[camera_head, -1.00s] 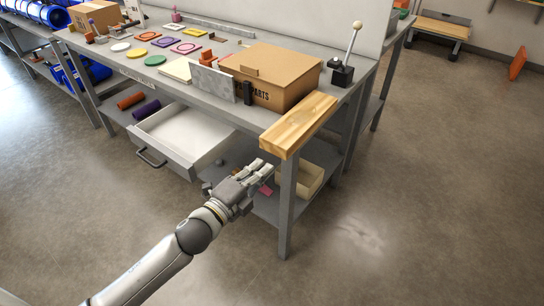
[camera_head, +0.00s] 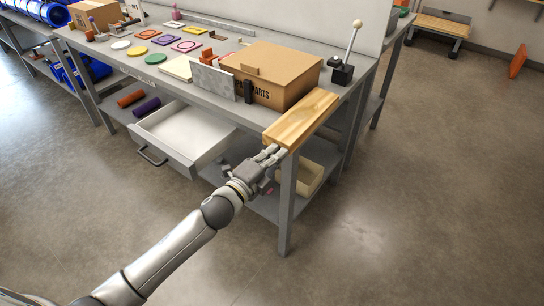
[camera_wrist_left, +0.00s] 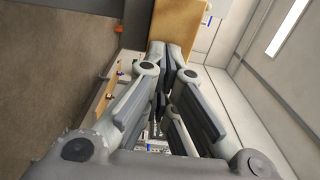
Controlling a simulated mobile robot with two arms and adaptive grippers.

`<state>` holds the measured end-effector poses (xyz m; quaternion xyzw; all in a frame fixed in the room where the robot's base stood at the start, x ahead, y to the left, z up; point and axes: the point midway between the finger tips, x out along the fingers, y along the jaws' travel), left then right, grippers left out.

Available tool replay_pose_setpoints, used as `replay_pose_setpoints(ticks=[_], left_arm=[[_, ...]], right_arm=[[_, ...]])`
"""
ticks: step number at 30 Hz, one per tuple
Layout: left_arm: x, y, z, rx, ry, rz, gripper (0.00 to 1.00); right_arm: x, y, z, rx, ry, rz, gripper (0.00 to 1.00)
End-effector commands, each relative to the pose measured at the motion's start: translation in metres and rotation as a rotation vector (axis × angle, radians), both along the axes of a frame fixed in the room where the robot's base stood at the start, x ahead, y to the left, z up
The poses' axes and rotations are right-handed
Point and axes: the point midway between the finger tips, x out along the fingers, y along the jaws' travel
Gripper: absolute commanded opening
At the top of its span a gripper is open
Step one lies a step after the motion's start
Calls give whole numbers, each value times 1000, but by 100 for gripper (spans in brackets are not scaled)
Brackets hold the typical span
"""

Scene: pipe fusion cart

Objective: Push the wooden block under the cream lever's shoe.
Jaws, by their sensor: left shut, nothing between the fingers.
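The long wooden block (camera_head: 302,119) lies at the right end of the workbench, beside the cardboard box. The cream-knobbed lever (camera_head: 353,38) rises from a black base (camera_head: 341,73) beyond the block's far end. The shoe is too small to make out. My left gripper (camera_head: 275,153) is shut and empty at the block's near end; its fingertips look to be against that end. In the left wrist view, the closed fingertips (camera_wrist_left: 171,46) meet a tan surface, apparently the block (camera_wrist_left: 180,20). My right gripper is not in view.
The cardboard box (camera_head: 280,72) stands left of the block, with a grey plate (camera_head: 211,82) before it. An open drawer (camera_head: 185,137) sticks out left of my gripper. A bench leg (camera_head: 287,205) stands below the block.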

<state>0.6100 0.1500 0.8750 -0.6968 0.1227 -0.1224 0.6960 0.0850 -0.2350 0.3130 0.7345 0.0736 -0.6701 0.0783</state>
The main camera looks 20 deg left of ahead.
Motion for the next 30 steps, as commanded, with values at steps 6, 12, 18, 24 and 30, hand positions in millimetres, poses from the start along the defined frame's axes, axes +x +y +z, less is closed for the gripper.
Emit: replay_pose_setpoints(ticks=[6,12,18,24,30], left_arm=[[42,-15,2,1,-4,1,0],[63,-22,1,0,-2,1,0],[64,-24,1,0,-1,0,0],[64,-23,1,0,-2,0,0],[64,-18,2,2,-2,0,0]], right_arm=[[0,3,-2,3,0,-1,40],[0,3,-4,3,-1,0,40],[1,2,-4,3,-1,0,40],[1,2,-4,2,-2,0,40],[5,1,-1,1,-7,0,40]])
